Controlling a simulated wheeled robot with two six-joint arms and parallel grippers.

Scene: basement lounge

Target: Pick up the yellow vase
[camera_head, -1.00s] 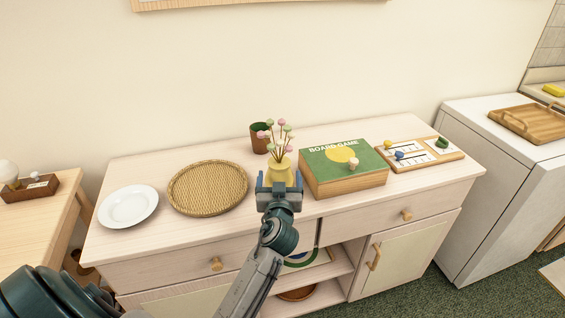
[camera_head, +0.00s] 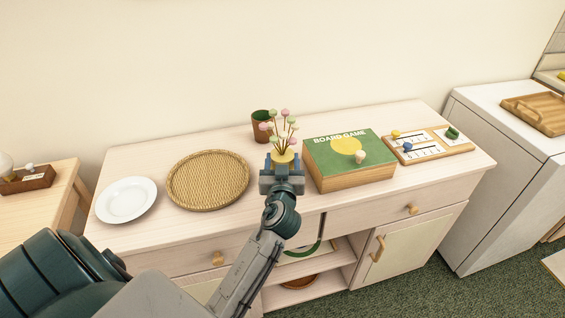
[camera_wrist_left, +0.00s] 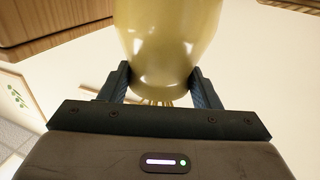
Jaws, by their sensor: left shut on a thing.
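The yellow vase (camera_head: 284,156) holds several pink, white and green ball-topped stems. My right gripper is not in view.
On the sideboard (camera_head: 225,222) are a white plate (camera_head: 126,200), a woven tray (camera_head: 208,180), a brown cup (camera_head: 262,126), a green board game box (camera_head: 350,160) close right of the vase, and a wooden board with coloured pieces (camera_head: 428,146). A white appliance (camera_head: 500,130) stands at right.

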